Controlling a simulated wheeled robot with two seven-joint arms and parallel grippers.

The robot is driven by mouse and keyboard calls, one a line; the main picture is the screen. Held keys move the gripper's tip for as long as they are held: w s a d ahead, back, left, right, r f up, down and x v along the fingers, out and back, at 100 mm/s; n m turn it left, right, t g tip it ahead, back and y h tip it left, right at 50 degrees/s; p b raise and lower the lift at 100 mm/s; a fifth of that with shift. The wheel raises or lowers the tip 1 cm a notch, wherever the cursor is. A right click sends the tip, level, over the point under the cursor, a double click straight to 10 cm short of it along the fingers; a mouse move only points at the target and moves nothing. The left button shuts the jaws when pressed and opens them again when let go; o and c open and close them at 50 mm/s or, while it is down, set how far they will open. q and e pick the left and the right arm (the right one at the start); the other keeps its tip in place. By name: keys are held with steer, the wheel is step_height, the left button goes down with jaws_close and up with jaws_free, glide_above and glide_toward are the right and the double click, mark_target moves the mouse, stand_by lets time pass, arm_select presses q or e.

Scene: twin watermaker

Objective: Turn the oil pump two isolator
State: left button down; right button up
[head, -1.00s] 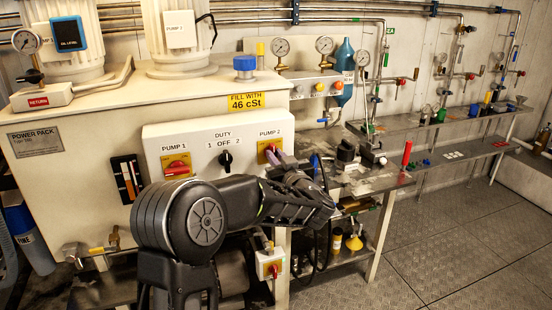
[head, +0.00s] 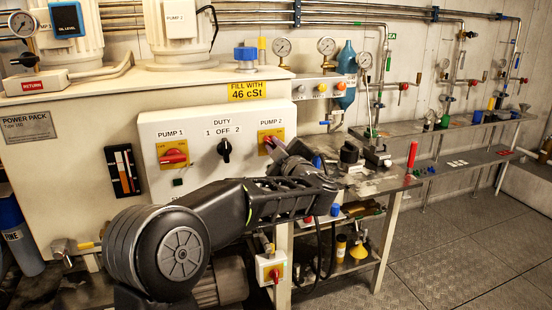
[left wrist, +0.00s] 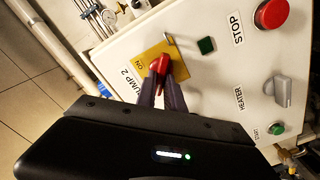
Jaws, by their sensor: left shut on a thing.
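The pump 2 isolator is a red handle (head: 268,145) on a yellow plate (head: 270,134), at the right end of the white control panel in the head view. The red handle also shows in the left wrist view (left wrist: 160,64), on its yellow plate (left wrist: 172,52) marked PUMP 2 and ON. My left gripper (left wrist: 162,82) is shut on this handle, with its fingertips at either side of it. In the head view my left gripper (head: 273,150) and forearm hide the panel's lower right part. The handle's exact angle is hard to tell. My right gripper is not in view.
The pump 1 isolator (head: 173,154) and the black duty selector (head: 224,149) sit left on the same panel. The left wrist view shows a red stop button (left wrist: 272,13), a grey heater knob (left wrist: 284,91) and a green start button (left wrist: 276,129). A bench (head: 385,184) stands to the right.

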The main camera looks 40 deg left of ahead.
arm_select(q)
steer(key=shift+s+f+n+b, duration=0.1)
steer(key=shift+f+n+b, duration=0.1)
steer(key=shift+n+b, duration=1.8)
steer(key=shift+f+n+b, duration=0.15)
steer(key=shift+n+b, duration=1.65)
steer(key=shift+n, duration=0.4)
steer(key=c, duration=1.4)
jaws_free()
steer(key=shift+c, duration=0.2)
steer(key=shift+r, duration=0.1)
steer(key=v, duration=0.7)
steer(key=shift+s+d+b, duration=0.25)
steer(key=shift+d+b, duration=0.05)
steer(key=shift+d, duration=0.05)
steer(key=shift+w, duration=0.1)
